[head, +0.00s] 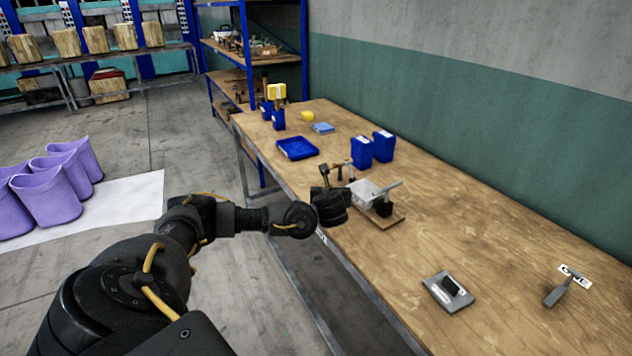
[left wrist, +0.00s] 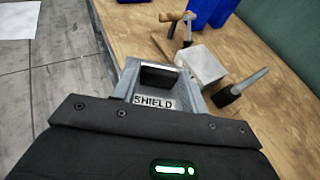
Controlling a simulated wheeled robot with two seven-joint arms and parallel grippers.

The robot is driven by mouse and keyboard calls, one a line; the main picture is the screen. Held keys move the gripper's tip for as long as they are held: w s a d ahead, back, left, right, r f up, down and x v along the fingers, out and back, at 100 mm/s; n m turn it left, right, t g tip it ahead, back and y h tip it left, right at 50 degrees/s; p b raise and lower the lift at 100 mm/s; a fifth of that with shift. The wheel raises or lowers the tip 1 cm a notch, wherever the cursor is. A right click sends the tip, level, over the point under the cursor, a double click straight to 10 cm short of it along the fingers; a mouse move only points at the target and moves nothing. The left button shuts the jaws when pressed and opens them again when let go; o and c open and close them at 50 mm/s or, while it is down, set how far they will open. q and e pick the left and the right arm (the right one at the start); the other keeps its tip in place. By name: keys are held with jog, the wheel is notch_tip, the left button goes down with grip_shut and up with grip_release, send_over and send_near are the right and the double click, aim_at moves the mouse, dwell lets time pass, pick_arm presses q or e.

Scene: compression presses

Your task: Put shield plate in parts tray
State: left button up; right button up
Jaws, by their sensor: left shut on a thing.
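The shield plate (left wrist: 155,104) shows in the left wrist view as a grey piece with a black part and a "SHIELD" label. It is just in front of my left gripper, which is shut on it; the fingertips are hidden. In the head view my left gripper (head: 333,203) is over the near edge of the wooden bench, beside a grey fixture, and I cannot make out the plate there. The parts tray, a shallow blue tray (head: 279,145), lies farther back on the bench, apart from the gripper. My right gripper is not in view.
A grey fixture (head: 366,193) with a lever stands right beside the gripper, with a wooden-handled tool (head: 337,165) behind it. Two blue bins (head: 361,153) stand beyond. A grey plate with a black handle (head: 437,291) lies at the front. The bench's right side is mostly clear.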

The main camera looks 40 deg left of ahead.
pick_arm(q)
jog(key=s+d+r+m+t+h+b, duration=0.1)
jog(key=s+d+r+m+t+h, duration=0.15)
jog(key=d, duration=0.85)
jog(key=s+d+r+m+t+h+b, duration=0.1)
jog(key=s+d+m+h, duration=0.2)
jog(key=d, duration=0.9)
jog(key=s+d+f+m+h+b, duration=0.2)
jog(key=s+d+f+h+b, duration=0.1)
jog(key=b, duration=0.4)
jog(key=s+d+f, duration=0.1)
jog(key=d, duration=0.1)
jog(key=shift+d+m+b, duration=0.3)
jog(key=shift+m+b, duration=0.05)
jog(key=shift+b, duration=0.05)
